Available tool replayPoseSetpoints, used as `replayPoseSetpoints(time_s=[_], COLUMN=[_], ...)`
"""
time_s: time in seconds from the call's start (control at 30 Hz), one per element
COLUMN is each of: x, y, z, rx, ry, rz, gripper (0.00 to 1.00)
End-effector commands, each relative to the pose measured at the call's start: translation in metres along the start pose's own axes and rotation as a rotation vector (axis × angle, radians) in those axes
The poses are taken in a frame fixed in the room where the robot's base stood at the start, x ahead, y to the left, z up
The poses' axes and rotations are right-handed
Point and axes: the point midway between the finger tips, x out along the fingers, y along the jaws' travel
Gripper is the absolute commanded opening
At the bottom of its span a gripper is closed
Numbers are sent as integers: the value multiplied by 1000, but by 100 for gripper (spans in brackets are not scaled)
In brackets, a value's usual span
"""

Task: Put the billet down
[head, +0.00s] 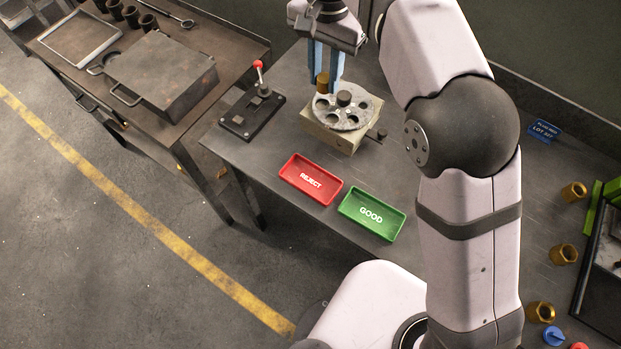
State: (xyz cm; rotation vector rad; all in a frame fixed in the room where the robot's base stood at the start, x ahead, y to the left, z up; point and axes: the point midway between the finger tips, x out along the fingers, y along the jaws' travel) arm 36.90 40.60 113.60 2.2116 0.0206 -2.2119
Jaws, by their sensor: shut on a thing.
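The billet (322,84), a small brass-brown cylinder, is upright between the blue fingers of my gripper (326,79). My gripper points down and is shut on it. I cannot tell whether the billet's lower end touches the plate or sits in a hole. The plate lies on a pale block (330,136) on the bench.
A red REJECT tray (311,180) and a green GOOD tray (372,214) lie empty in front of the block. A lever box (252,110) with a red knob stands to the left.

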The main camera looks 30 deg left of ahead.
Motion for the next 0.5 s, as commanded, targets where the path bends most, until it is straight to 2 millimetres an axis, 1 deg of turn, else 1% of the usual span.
replayPoseSetpoints(time_s=[0.03, 0.23, 0.37, 0.5], x=[0, 16, 34, 58], y=[2, 15, 29, 48], z=[10, 47, 68, 85], rx=[-13, -60, -86, -103], ry=[0, -1, -1, -1], rz=[0, 0, 1, 1], gripper=[0, 0, 0, 0])
